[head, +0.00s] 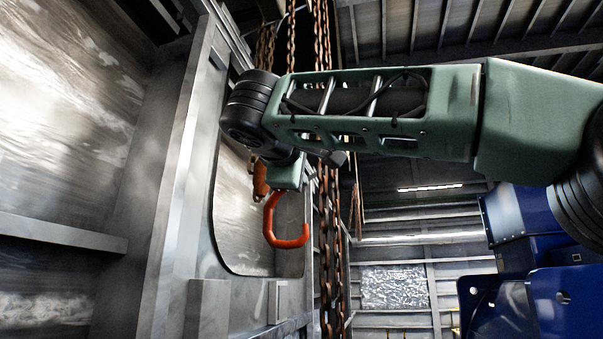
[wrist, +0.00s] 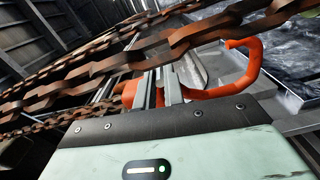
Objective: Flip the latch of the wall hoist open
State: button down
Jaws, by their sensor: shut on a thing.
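The wall hoist's orange hook (head: 270,222) hangs below the green end of my arm in the head view, with its tip curving to the right. In the wrist view the hook (wrist: 253,62) arcs to the right of my fingers. A pale grey metal piece, apparently the latch (wrist: 193,72), lies across the hook's mouth right beside the fingers. The exact contact is partly hidden by the fingers. In the head view the fingers and latch are hidden behind the arm's end.
Rusty chains (head: 324,230) hang just right of the hook and cross close in front of my gripper in the wrist view (wrist: 110,65). A grey metal wall frame (head: 175,190) stands close on the left. Blue machinery (head: 530,300) is at the lower right.

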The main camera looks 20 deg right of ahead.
jog(key=c, duration=1.5)
grip_release()
jog(key=b+v, duration=0.5)
jog(key=v, duration=1.2)
jog(key=shift+s+a, duration=0.15)
